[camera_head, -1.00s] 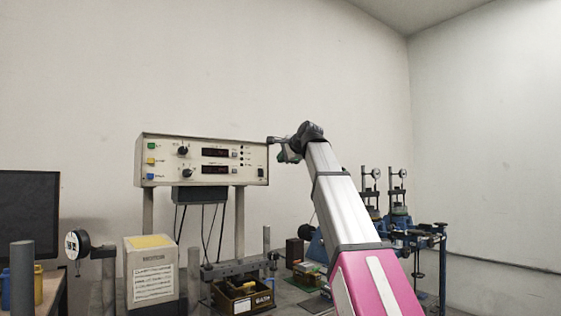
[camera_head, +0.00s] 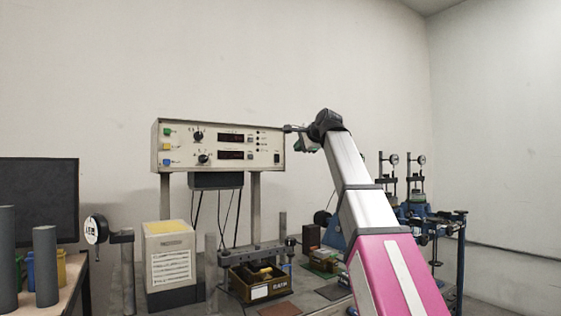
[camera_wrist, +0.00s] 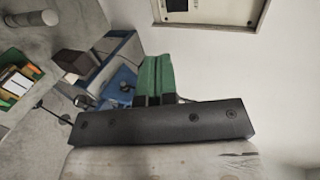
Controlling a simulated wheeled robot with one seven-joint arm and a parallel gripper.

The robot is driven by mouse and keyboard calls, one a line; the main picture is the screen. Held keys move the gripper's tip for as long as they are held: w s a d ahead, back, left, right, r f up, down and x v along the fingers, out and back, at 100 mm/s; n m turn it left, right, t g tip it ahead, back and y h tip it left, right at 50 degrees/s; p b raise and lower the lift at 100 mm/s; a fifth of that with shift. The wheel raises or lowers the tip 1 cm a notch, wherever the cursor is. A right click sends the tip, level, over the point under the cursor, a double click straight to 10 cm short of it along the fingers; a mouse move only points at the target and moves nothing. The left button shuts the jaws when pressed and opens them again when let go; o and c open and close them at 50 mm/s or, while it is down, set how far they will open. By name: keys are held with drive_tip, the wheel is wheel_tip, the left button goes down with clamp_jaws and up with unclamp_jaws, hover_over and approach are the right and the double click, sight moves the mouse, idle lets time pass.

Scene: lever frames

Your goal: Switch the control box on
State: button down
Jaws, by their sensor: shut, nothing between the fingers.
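The control box (camera_head: 205,135) is a pale cabinet on two posts, with coloured buttons at left, knobs and two dark displays. A small black rocker switch (camera_head: 277,158) sits at the lower right of its front; I cannot tell its position. In the wrist view, part of the box face (camera_wrist: 205,10) shows at the top edge, with a black switch (camera_wrist: 177,5) on it. My gripper (camera_head: 303,147) is just right of the box's right end. In the wrist view its green fingers (camera_wrist: 156,62) are together and empty, apart from the switch in the picture.
A bench below holds a white carton (camera_head: 170,260), an open bin (camera_head: 258,284) and metal posts. A dark monitor (camera_head: 40,198) stands at left. Blue gauge stands (camera_head: 410,195) are at right behind my arm. The wall above the box is clear.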

sight(277, 158)
drive_tip(key=shift+w, duration=0.1)
drive_tip(key=x, duration=0.9)
drive_tip(key=r+x, duration=0.1)
drive_tip(key=x, duration=0.3)
drive_tip(key=shift+w+a+f, duration=0.15)
drive_tip(key=shift+w+a, duration=0.25)
drive_tip(key=shift+w+a, duration=0.1)
drive_tip(key=shift+w, duration=0.05)
drive_tip(key=shift+r, duration=0.8)
drive_tip(key=shift+s+d, duration=0.25)
drive_tip(key=shift+s, duration=0.05)
drive_tip(key=f+v, duration=0.1)
drive_tip(key=v, duration=1.2)
drive_tip(key=shift+s+d, duration=0.15)
drive_tip(key=shift+s, duration=0.05)
